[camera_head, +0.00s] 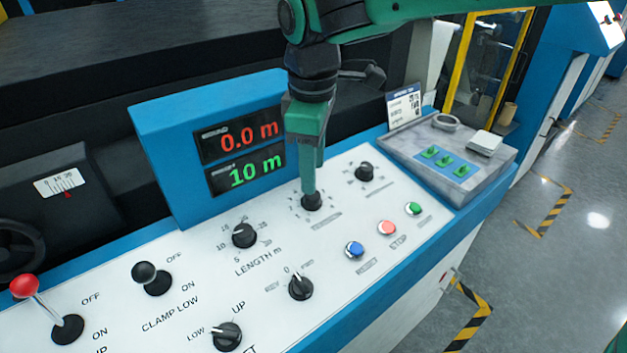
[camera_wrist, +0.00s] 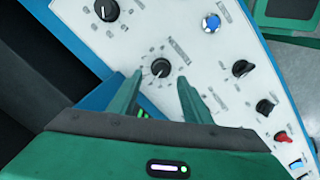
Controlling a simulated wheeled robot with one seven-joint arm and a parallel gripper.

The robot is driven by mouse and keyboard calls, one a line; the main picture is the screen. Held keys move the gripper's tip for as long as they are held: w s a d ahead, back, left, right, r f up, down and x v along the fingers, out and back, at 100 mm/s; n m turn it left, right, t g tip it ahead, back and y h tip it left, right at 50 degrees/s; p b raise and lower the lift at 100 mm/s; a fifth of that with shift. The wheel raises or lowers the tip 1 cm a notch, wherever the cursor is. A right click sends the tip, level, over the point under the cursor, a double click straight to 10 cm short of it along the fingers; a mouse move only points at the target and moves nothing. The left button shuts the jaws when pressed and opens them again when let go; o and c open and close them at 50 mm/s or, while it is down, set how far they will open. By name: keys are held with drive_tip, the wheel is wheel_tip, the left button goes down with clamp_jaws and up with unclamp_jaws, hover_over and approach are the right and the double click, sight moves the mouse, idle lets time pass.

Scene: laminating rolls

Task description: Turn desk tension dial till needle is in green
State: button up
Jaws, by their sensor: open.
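A black dial (camera_head: 312,203) with a ring of tick marks sits on the white sloped desk panel (camera_head: 330,235), below my gripper (camera_head: 310,190). In the wrist view, this dial (camera_wrist: 161,68) shows between and just beyond the fingertips of my open gripper (camera_wrist: 160,80). Its pale pointer line is visible, but its label is too small to read, so I cannot tell if it is the tension dial. I cannot tell whether the fingers touch it. A similar dial (camera_head: 365,171) sits to its right. No needle gauge with a green band is discernible.
The LENGTH m dial (camera_head: 244,235), a black selector (camera_head: 300,286) and blue button (camera_head: 354,250) are nearby. The display housing (camera_head: 160,130) stands behind, close to my gripper. A scale with a red pointer (camera_head: 60,184) is far left. A grey tray (camera_head: 480,165) lies right.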

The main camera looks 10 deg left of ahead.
sight(315, 198)
drive_tip(key=r, duration=0.5)
drive_tip(key=shift+s, duration=0.25)
drive_tip(key=shift+d, duration=0.2)
drive_tip(key=d+f+m, duration=0.2)
drive_tip(key=d+m, duration=0.2)
drive_tip(key=d, duration=0.6)
drive_tip(key=d+f+m+h, duration=0.1)
drive_tip(key=d+m, duration=0.2)
drive_tip(key=d, duration=0.7)
drive_tip(key=d+f+m, duration=0.2)
drive_tip(key=d+m, duration=0.2)
drive_tip(key=d, duration=0.6)
drive_tip(key=s+d+f+m, duration=0.4)
drive_tip(key=s+d+m, duration=0.2)
drive_tip(key=s+d, duration=0.2)
drive_tip(key=s+d+f+m+g+y, duration=0.1)
drive_tip(key=s+d+f+m, duration=0.3)
drive_tip(key=s+d+m, duration=0.2)
drive_tip(key=s+d, duration=0.2)
drive_tip(key=s, duration=0.2)
drive_tip(key=shift+f, duration=0.15)
